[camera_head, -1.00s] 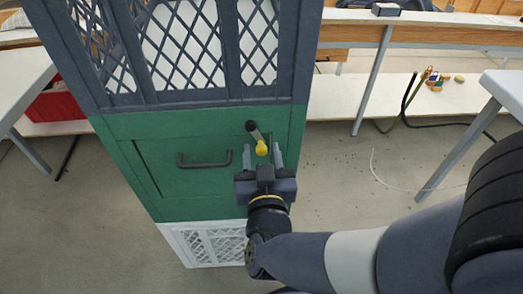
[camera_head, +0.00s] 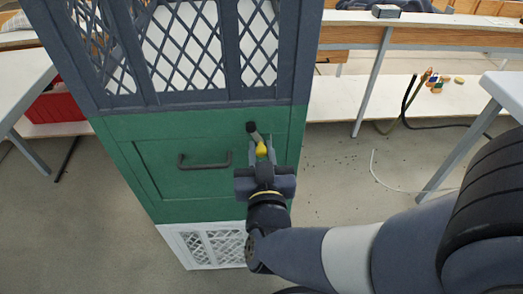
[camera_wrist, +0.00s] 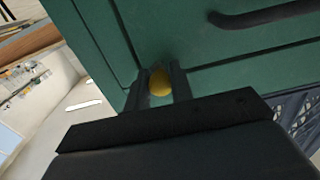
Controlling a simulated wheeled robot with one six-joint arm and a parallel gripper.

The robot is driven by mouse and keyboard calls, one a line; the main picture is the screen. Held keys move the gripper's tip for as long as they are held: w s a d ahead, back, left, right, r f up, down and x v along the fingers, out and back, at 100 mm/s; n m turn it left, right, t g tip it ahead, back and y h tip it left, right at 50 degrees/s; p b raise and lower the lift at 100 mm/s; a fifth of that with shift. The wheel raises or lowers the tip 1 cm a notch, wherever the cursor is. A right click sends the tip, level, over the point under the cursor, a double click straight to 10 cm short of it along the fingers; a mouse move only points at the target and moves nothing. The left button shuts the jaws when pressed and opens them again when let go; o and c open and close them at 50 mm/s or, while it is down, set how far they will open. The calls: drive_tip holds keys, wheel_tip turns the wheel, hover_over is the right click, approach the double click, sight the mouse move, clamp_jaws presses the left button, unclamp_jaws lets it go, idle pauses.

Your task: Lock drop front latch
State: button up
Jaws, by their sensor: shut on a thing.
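The latch is a dark lever (camera_head: 252,130) with a yellow knob (camera_head: 262,150), on the right side of the green drop front (camera_head: 205,185). The lever slants down and slightly right from its dark pivot. My gripper (camera_head: 264,152) is shut on the yellow knob, one finger on each side. In the wrist view the yellow knob (camera_wrist: 160,82) shows between my two fingers, against the green panel. The rest of the lever is hidden there. The front lies flush in the cabinet as far as I can see.
A dark bar handle (camera_head: 204,163) sticks out of the panel left of the latch. Grey lattice (camera_head: 185,45) is above and white lattice (camera_head: 215,245) below. A bench with a red box (camera_head: 55,108) stands left. Open floor (camera_head: 335,190) lies right of the cabinet.

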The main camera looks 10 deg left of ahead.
drive_tip(key=shift+a+f+m+b, duration=0.35)
drive_tip(key=shift+a+m+b, duration=0.1)
drive_tip(key=shift+m+b, duration=0.7)
clamp_jaws()
drive_tip(key=m+b, duration=0.1)
drive_tip(key=a+m, duration=0.1)
drive_tip(key=m, duration=0.1)
drive_tip(key=shift+s+r+b, duration=0.15)
drive_tip(key=shift+s+b, duration=0.05)
drive_tip(key=shift+b, duration=0.15)
drive_tip(key=o, duration=0.9)
unclamp_jaws()
drive_tip(key=shift+s, duration=0.1)
drive_tip(key=shift+p+v, duration=1.05)
drive_tip(key=shift+v, duration=4.25)
drive_tip(key=shift+a, duration=0.1)
